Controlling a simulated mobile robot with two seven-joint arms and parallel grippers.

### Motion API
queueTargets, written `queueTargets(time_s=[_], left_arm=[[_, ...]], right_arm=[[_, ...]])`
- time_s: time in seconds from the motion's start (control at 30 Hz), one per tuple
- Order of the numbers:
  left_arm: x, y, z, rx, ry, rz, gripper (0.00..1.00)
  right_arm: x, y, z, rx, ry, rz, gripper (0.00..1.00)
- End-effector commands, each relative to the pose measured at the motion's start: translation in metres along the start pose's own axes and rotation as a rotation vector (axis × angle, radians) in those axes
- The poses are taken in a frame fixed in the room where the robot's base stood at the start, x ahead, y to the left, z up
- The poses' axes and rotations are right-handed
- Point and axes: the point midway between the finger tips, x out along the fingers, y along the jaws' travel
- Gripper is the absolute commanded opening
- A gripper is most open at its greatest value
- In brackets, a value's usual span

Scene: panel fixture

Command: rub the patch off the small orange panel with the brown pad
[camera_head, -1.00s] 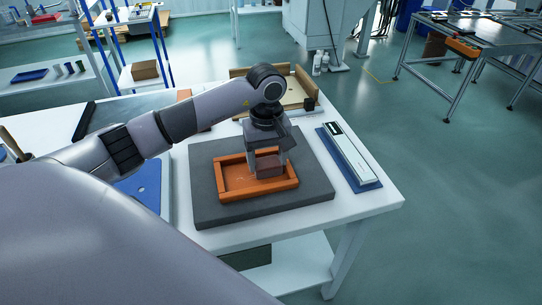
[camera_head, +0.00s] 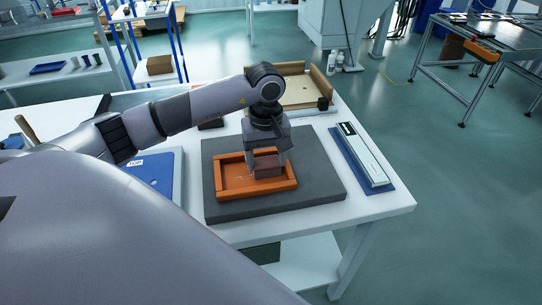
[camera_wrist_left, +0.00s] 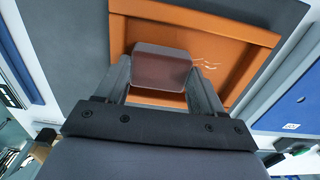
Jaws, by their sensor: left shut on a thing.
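The small orange panel (camera_head: 229,192) has a raised rim and lies on a thick dark grey mat (camera_head: 317,193). It also fills much of the left wrist view (camera_wrist_left: 245,38). My left gripper (camera_head: 267,166) points down over the panel's right part, shut on the brown pad (camera_head: 267,170). The pad (camera_wrist_left: 161,70) sits between the two fingers, inside the rim; whether it presses on the surface is hard to tell. Faint whitish marks (camera_wrist_left: 206,65) show on the panel beside the pad. The panel under the pad is hidden. My right gripper is not in view.
A blue board with a white bar (camera_head: 363,157) lies right of the mat. A blue plate (camera_head: 158,172) lies left of it. A wooden tray (camera_head: 293,91) stands behind the gripper. The white table's (camera_head: 384,204) front right corner is clear.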

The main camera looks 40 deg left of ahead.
Motion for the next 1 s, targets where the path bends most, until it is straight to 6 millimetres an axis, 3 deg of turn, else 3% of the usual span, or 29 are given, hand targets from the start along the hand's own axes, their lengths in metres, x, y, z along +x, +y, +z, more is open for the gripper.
queueTargets(time_s=[1.0], left_arm=[[0.004,-0.029,0.0,0.0,-0.001,-0.002,0.44]], right_arm=[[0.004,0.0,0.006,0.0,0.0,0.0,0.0]])
